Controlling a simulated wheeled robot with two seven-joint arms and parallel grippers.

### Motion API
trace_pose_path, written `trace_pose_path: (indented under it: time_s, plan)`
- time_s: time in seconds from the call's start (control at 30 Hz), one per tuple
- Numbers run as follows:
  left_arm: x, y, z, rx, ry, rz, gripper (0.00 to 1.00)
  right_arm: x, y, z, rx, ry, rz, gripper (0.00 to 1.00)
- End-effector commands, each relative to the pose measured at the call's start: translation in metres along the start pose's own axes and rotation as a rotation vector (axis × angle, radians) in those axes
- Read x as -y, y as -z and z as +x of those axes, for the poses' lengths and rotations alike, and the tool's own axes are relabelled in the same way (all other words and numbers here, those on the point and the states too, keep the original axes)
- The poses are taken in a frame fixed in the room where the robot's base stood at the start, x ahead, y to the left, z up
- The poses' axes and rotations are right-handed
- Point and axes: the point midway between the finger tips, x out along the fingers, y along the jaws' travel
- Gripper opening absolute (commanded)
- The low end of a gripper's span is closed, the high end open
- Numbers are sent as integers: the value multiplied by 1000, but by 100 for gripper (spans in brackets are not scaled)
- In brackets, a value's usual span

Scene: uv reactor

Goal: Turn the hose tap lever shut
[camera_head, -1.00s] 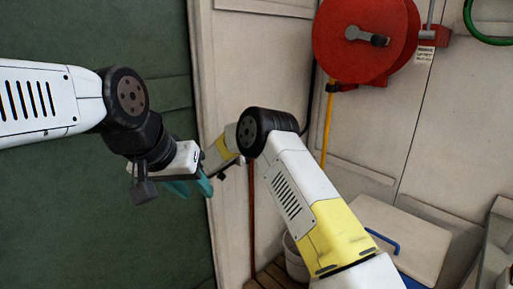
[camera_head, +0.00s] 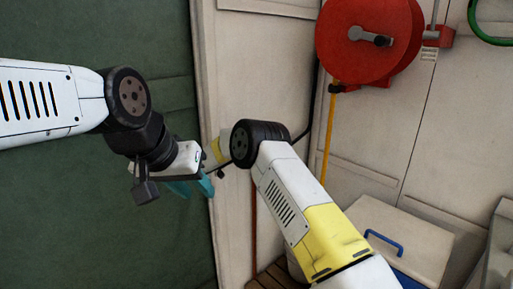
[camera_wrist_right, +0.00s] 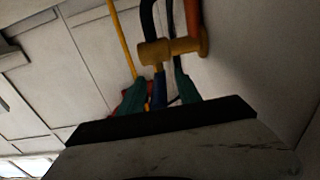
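The hose tap (camera_wrist_right: 168,50) is a brass body on an orange-red pipe (camera_wrist_right: 193,14) in the right wrist view. Its blue lever (camera_wrist_right: 159,88) points down from the body, toward my right gripper. My right gripper (camera_wrist_right: 158,92) has its two green fingers on either side of the lever, with gaps visible, so it looks open. The lower end of the lever is hidden by the gripper body. In the head view my right arm hides the tap and the right gripper. My left gripper (camera_head: 193,187) has teal fingers apart and empty, in front of the green surface.
A red hose reel (camera_head: 362,38) hangs on the pale wall at the upper right, with a yellow hose (camera_head: 328,135) below it. A pale box lid (camera_head: 420,240) with a blue handle (camera_head: 384,241) is at the lower right. A dark hose runs near the tap.

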Motion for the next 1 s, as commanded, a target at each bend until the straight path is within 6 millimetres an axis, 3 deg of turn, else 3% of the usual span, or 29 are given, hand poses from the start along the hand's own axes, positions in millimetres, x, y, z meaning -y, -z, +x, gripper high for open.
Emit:
trace_pose_path:
  time_s: [0.27,0.7,1.0]
  plan:
    - [0,0,0,0,0,0,36,0,0,-2,0,1,0,40]
    - [0,0,0,0,0,0,36,1,0,-66,1,2,0,40]
    - [0,0,0,0,0,0,36,0,0,-78,0,-1,0,40]
